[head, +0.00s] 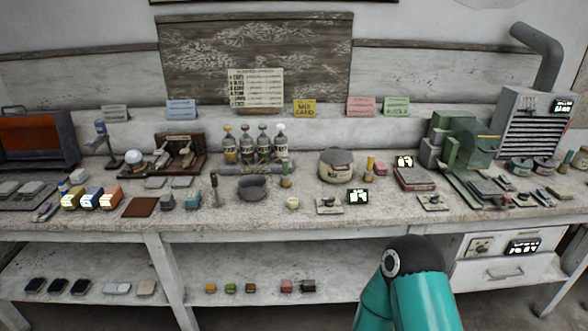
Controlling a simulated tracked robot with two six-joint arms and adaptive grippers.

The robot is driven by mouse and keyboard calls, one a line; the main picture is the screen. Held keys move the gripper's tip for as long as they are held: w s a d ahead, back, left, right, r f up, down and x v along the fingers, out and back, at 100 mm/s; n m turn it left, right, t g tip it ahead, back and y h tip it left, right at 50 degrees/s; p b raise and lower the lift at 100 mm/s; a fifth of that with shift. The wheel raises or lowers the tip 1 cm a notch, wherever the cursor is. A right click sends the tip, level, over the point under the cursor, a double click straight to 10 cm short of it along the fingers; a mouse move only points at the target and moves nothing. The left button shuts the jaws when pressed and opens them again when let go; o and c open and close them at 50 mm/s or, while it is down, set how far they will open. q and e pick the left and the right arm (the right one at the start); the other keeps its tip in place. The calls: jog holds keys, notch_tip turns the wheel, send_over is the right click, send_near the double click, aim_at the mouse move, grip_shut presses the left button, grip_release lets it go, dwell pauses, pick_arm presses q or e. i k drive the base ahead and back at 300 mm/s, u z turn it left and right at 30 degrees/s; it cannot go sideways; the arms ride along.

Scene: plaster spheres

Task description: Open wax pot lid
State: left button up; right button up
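The wax pot (337,170) stands upright on the worktop, right of the middle in the head view. It is a squat, beige-grey pot with dark lettering on its front. Its rounded top looks covered by a lid (337,156), though the seam and any handle are too small to make out. Neither of my grippers shows in this view. Only a teal and black link of my arm shows at the bottom right, in front of the bench and apart from the pot.
A yellow-topped bottle (370,165) stands close to the pot's right. A green machine (462,145) stands farther right.

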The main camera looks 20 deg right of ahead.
aim_at(334, 156)
jog(key=z, duration=1.15)
jog(key=i, duration=0.1)
jog(key=u, duration=1.85)
jog(key=k, duration=0.8)
jog(key=z, duration=0.8)
jog(key=k, duration=0.45)
jog(key=z, duration=0.7)
jog(key=i, duration=1.5)
jog(key=u, duration=0.8)
